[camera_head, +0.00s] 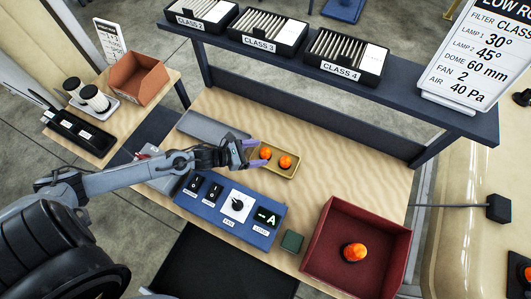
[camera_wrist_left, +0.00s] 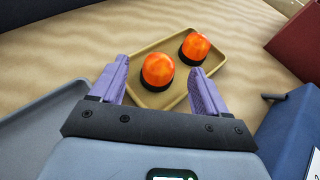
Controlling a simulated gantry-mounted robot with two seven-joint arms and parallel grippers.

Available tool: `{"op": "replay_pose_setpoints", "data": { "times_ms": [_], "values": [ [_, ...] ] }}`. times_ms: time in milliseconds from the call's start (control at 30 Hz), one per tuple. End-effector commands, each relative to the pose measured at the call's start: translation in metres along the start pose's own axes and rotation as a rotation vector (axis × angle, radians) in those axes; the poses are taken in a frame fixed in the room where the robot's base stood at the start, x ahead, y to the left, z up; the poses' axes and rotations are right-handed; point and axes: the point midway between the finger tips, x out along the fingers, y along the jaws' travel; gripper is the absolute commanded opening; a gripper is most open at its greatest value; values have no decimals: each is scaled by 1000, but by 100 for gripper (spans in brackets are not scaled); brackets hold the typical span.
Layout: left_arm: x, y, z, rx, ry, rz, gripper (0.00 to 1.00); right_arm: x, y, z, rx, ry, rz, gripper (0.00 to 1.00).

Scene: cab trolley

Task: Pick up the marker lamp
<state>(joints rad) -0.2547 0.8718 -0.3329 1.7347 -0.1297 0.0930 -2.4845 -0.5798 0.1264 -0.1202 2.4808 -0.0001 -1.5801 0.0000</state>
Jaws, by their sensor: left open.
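Two orange marker lamps with dark bases stand in a small tan tray (camera_head: 292,170). One lamp (camera_head: 265,153) is nearer my left gripper, the other lamp (camera_head: 285,162) is farther right. In the left wrist view the nearer lamp (camera_wrist_left: 158,70) shows ahead of and between the fingers, and the other lamp (camera_wrist_left: 195,46) is beyond it to the right. A third orange lamp (camera_head: 354,252) lies in the dark red bin (camera_head: 317,245). My left gripper (camera_head: 253,153) is open and empty at the tray's left end; its purple fingers (camera_wrist_left: 160,85) reach the tray's near edge. My right gripper is not seen.
A blue panel (camera_head: 228,208) with switches, a dial and a display reading A stands in front. A grey tray (camera_head: 212,130) lies behind my left arm. A shelf (camera_head: 330,80) with labelled class boxes runs along the back. Bare wood lies right of the tan tray.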

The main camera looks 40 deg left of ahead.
Motion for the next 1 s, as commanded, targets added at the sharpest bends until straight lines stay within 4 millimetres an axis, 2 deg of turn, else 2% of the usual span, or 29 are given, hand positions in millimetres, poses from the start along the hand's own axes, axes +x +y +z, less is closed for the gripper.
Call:
{"op": "replay_pose_setpoints", "data": {
  "times_ms": [100, 200, 500, 867, 1000],
  "values": [
    [14, 1, 0, -2, -2, 3, 75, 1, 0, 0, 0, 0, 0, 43],
    [21, 0, 0, -1, -2, 1, 75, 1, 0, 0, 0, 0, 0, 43],
    [23, 0, 0, 0, 0, 0, 74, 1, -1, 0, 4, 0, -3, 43],
    [23, 0, 0, 0, 0, 1, 18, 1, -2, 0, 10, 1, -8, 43],
    [23, 0, 0, 0, 0, 1, 16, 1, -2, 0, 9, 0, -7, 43]
  ]
}}
